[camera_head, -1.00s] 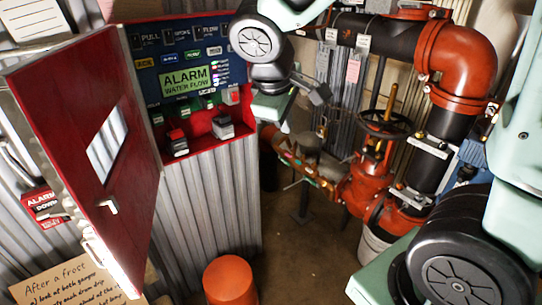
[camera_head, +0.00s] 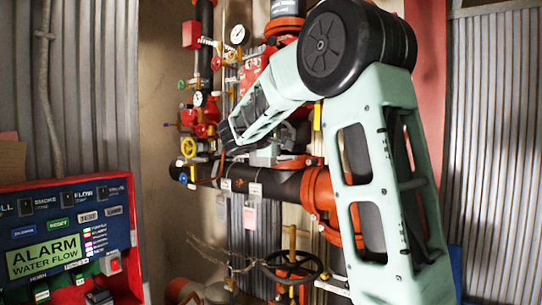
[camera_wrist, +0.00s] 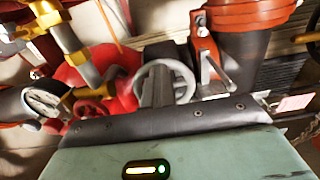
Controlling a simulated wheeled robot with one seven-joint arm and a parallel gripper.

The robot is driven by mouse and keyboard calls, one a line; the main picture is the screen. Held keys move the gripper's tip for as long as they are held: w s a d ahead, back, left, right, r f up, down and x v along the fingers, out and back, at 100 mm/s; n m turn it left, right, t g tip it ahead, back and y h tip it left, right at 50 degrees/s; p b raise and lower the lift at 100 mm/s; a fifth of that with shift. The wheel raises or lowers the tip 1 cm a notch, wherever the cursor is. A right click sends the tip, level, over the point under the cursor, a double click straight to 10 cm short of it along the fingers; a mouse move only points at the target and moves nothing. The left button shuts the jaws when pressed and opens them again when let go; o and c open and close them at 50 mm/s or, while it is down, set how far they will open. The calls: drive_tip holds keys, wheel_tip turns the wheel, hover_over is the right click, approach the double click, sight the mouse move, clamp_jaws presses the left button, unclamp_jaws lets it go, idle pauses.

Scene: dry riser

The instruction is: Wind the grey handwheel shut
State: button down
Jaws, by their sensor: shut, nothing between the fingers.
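The grey handwheel (camera_wrist: 182,72) is a pale round rim near the middle of the wrist view, in front of red pipework. My gripper (camera_wrist: 156,78) is shut and empty, its dark fingers pointing at the wheel and covering part of its middle. I cannot tell whether the fingertips touch the wheel or sit inside its rim. In the head view my arm reaches to the pipes, and I cannot make out the grey handwheel behind my wrist.
A pressure gauge (camera_wrist: 42,102) and a red handwheel (camera_wrist: 92,112) are left of my fingers. In the head view are a yellow handwheel (camera_head: 188,147), a dark handwheel (camera_head: 292,267) low down, a large black pipe (camera_head: 275,185) and the alarm panel (camera_head: 60,235).

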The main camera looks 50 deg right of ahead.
drive_tip(key=a+f, duration=0.1)
drive_tip(key=w+a+f+b, duration=0.1)
drive_tip(key=a+f, duration=0.1)
drive_tip(key=shift+w+a, duration=0.1)
drive_tip(key=shift+a, duration=0.2)
idle(0.6)
idle(0.5)
